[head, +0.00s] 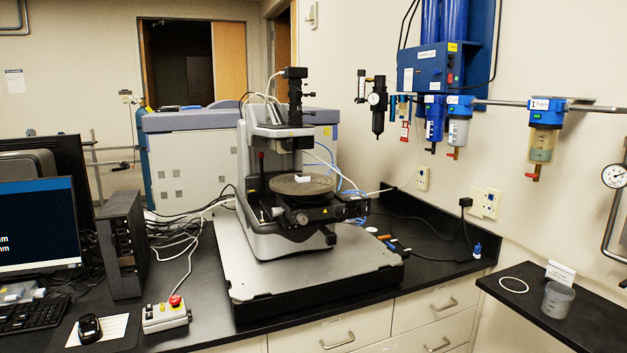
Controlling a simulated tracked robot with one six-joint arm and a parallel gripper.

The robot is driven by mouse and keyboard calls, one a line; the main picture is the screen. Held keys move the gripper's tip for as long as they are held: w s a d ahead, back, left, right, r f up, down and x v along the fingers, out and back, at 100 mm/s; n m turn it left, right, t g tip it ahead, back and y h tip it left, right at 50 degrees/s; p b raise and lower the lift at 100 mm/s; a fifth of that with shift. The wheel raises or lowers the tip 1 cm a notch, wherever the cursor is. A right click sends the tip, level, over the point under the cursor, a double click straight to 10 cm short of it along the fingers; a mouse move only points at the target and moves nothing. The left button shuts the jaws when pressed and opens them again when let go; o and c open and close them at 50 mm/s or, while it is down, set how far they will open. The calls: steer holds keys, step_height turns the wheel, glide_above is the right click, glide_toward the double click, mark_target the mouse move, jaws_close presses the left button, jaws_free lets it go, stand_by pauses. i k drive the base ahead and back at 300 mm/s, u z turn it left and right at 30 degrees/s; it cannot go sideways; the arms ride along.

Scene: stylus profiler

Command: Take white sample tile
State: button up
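A small white sample tile (303,178) lies on the round grey stage (285,187) of the stylus profiler (262,160). The profiler's dark measuring column stands just behind and above the stage. The tile looks uncovered from the front. My gripper does not show in the head view.
The profiler stands on a wide grey base plate (235,262) on a black bench. A control box with a red button (166,315), a mouse (90,329) and a monitor (38,225) are at left. At right, a lower black shelf holds a grey cup (557,300) and a white ring (513,285).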

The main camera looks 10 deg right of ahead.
mark_target(300, 178)
steer(key=u, duration=0.05)
steer(key=i, duration=0.95)
steer(key=z, duration=0.05)
